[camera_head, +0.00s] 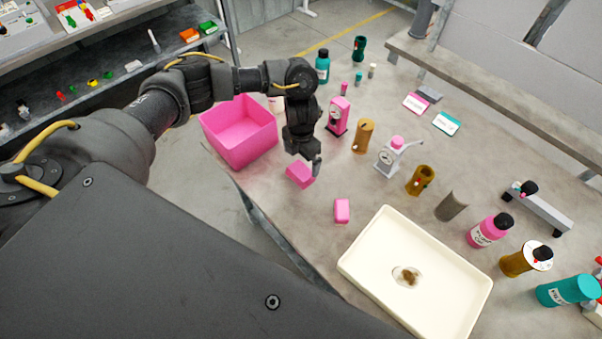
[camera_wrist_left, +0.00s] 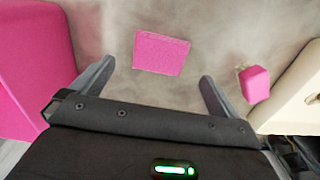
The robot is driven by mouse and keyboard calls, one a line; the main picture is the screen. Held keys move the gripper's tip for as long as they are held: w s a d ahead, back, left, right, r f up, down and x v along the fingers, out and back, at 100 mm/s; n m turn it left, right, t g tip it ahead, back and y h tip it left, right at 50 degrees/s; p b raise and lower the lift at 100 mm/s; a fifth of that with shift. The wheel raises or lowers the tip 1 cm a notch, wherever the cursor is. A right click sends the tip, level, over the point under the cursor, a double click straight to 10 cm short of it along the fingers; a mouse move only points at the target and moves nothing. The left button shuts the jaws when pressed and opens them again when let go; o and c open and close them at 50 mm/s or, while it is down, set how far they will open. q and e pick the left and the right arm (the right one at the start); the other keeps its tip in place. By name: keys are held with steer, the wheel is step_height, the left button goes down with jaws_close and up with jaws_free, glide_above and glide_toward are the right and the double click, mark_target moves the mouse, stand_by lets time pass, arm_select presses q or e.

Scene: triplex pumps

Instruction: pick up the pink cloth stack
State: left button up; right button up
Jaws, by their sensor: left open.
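A pink block-like stack (camera_head: 300,175), likely the cloth stack, lies on the grey table right below my left gripper. It also shows in the left wrist view (camera_wrist_left: 161,53), ahead of and between the two fingers, apart from them. My left gripper (camera_head: 309,163) points down over it, open and empty; its fingers also show in the left wrist view (camera_wrist_left: 155,85). A second, smaller pink block (camera_head: 342,211) lies to the right, and in the left wrist view (camera_wrist_left: 255,84) it sits outside the right finger. My right gripper is not in view.
A pink open bin (camera_head: 240,150) stands left of my gripper. A cream tray (camera_head: 365,265) with a brown-stained patch lies at the front right. A pink device (camera_head: 338,117), a brown cylinder (camera_head: 363,137) and a grey pump (camera_head: 389,158) stand behind. Bottles (camera_head: 489,231) line the right.

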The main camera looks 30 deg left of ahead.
mark_target(302, 170)
arm_select(q)
steer(key=shift+f, duration=0.35)
steer(key=shift+a+f, duration=0.1)
steer(key=shift+f, duration=0.05)
step_height(302, 170, down, 5)
steer(key=shift+r, duration=0.1)
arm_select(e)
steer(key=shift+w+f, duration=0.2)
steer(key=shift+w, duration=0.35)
arm_select(q)
steer(key=c, duration=0.9)
